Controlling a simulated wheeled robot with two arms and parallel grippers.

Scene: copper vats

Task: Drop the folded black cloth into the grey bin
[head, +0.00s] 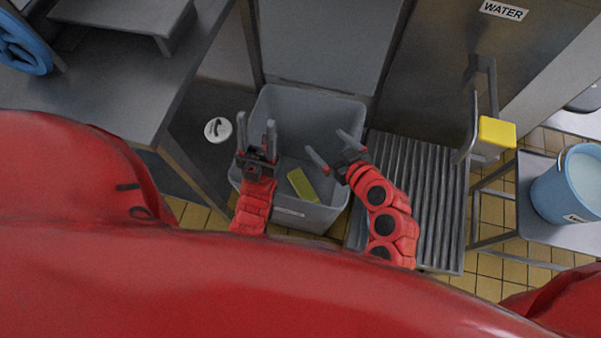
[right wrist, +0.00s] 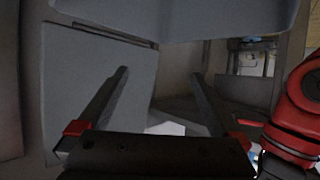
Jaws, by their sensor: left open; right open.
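The grey bin (head: 345,103) stands open at the middle of the head view. A yellow-green block (head: 302,186) lies inside it. My left gripper (head: 256,122) is open over the bin's left side, its fingers apart with nothing seen between them. My right gripper (head: 326,143) is open over the bin's right side, also with nothing seen between its fingers. It shows in the right wrist view (right wrist: 160,73) with its fingers apart. I cannot make out the folded black cloth in either view; parts of the bin's inside are shadowed or hidden by my grippers.
A ribbed grey rack (head: 430,200) stands right of the bin. A yellow block (head: 496,132) sits further right, near a blue bucket (head: 562,188) on a stand. A grey table (head: 110,85) is at the left. A small white round thing (head: 217,130) lies left of the bin.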

